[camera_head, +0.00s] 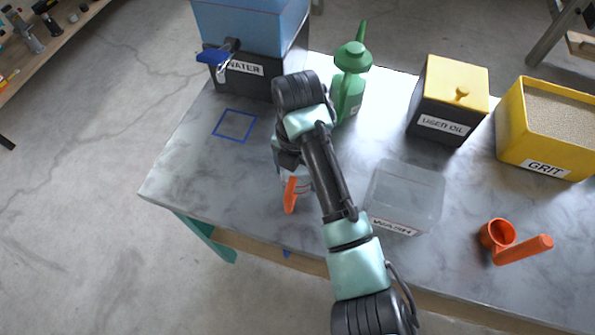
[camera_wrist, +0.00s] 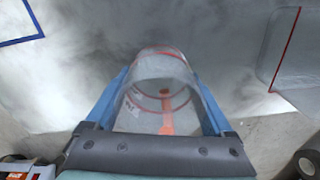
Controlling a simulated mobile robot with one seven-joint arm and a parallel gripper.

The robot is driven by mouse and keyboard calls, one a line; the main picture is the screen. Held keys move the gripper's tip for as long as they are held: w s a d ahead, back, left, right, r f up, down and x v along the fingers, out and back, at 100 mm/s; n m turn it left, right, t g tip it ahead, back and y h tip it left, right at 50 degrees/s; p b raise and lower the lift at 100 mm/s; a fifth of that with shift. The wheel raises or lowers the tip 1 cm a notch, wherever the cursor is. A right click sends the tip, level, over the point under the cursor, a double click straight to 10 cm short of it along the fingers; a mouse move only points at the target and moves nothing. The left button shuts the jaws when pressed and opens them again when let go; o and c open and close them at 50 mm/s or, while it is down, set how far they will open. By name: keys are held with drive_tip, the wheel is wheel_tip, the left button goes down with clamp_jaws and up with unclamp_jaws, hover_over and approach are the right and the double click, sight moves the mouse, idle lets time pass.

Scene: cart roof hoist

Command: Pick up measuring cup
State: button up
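The measuring cup is clear with red markings and an orange handle. In the wrist view the cup (camera_wrist: 160,65) lies between the two blue fingers of my gripper (camera_wrist: 162,78), which reach along both its sides. The cup fills nearly all the space between them. Whether the fingers press on it cannot be told. In the head view the cup's orange handle (camera_head: 290,194) shows beside my arm, near the table's front edge. My arm and wrist hide much of the cup and the fingertips there. Whether the cup rests on the table is unclear.
A clear WASH bin (camera_head: 405,190) stands just right of my arm. An orange scoop (camera_head: 497,236) lies further right. Behind are a WATER tank (camera_head: 255,25), a green can (camera_head: 352,58), a USED OIL box (camera_head: 455,80) and a GRIT box (camera_head: 545,150). A blue square (camera_head: 234,125) marks clear table.

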drive_tip(key=shift+c, duration=1.2)
drive_tip(key=shift+r, duration=0.15)
